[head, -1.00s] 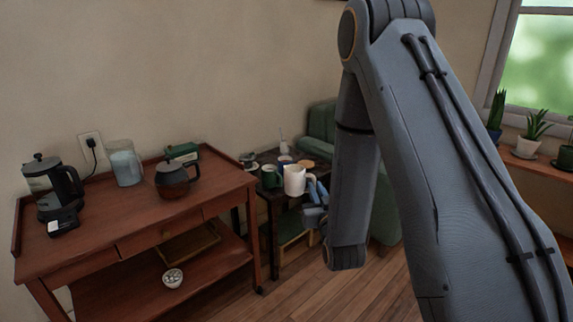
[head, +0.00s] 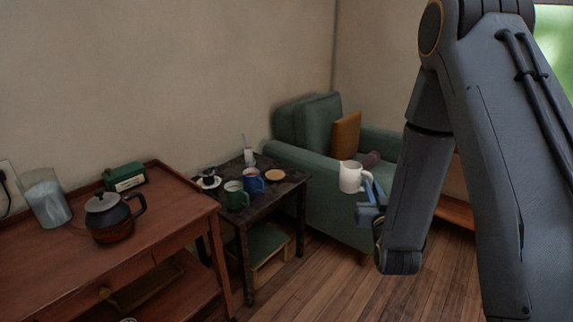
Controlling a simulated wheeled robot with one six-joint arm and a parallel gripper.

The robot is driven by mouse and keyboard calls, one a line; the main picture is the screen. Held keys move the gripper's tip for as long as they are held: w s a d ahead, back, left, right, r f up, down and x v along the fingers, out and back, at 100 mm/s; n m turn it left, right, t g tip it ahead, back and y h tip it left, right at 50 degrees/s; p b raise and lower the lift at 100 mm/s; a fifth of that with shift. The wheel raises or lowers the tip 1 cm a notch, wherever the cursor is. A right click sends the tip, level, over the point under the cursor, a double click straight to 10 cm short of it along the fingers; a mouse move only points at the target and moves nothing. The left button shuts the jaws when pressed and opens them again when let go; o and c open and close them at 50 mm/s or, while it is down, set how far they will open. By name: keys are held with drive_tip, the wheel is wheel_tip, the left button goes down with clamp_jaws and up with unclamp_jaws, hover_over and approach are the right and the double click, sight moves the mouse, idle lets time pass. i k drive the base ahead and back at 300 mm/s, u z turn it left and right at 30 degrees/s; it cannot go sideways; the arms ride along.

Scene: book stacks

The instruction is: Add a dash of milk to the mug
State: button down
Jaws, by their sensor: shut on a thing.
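My gripper (head: 372,203) is shut on a white mug-shaped vessel (head: 350,177) and holds it upright in the air, right of the small dark table (head: 290,187) and in front of the armchair. Its blue fingers are on the handle side; the contents of the vessel cannot be seen. A green mug (head: 235,198) and a blue mug (head: 252,181) stand upright on the dark table, apart from my gripper. I cannot tell which vessel holds milk.
The dark table also bears a small white container with a stick (head: 248,156), a dark item on a saucer (head: 209,179) and a round tan disc (head: 274,175). A reddish cabinet (head: 175,205) bears a teapot (head: 110,218), a green box (head: 124,176) and a glass pitcher (head: 46,200). A green armchair (head: 308,125) stands behind.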

sight(253, 184)
drive_tip(key=z, duration=0.1)
drive_tip(key=i, duration=1.5)
drive_tip(key=u, duration=0.8)
